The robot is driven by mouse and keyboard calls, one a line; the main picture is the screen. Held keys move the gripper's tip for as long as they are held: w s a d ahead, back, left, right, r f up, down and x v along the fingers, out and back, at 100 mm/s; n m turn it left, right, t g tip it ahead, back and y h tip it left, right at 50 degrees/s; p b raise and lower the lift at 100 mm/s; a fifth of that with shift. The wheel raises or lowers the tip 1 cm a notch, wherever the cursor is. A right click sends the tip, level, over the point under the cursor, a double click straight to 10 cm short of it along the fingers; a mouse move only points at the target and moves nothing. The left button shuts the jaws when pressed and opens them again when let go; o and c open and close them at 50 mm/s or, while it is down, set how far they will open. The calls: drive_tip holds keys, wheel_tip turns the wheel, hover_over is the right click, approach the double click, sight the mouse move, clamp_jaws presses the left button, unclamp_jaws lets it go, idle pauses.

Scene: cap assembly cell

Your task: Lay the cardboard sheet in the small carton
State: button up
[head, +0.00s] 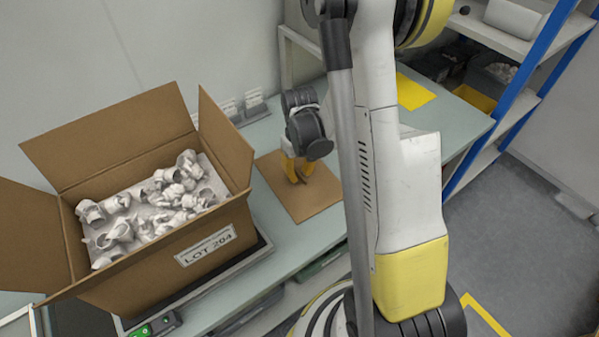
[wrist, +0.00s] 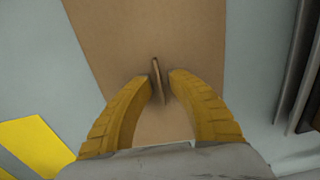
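The brown cardboard sheet (head: 318,198) lies flat on the pale green bench, right of the open carton. It fills the middle of the wrist view (wrist: 145,30), where a small upright tab (wrist: 157,82) stands up from it. My gripper (head: 297,174) is low over the sheet, pointing down. In the wrist view its yellow fingers (wrist: 161,80) are apart, one on each side of the tab, with visible gaps. The carton (head: 140,285), labelled LOT 204, has its flaps spread and holds many white fittings (head: 160,200) on a light layer.
The carton stands on a dark platform (head: 262,245) at the bench's left. A yellow sheet (head: 412,92) lies on the bench behind my arm. A blue-framed shelf (head: 530,85) stands at the right. Bare bench (head: 280,232) lies between carton and cardboard sheet.

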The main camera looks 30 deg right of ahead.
clamp_jaws()
drive_tip(key=shift+r+p, duration=2.8)
drive_tip(key=shift+r, duration=1.25)
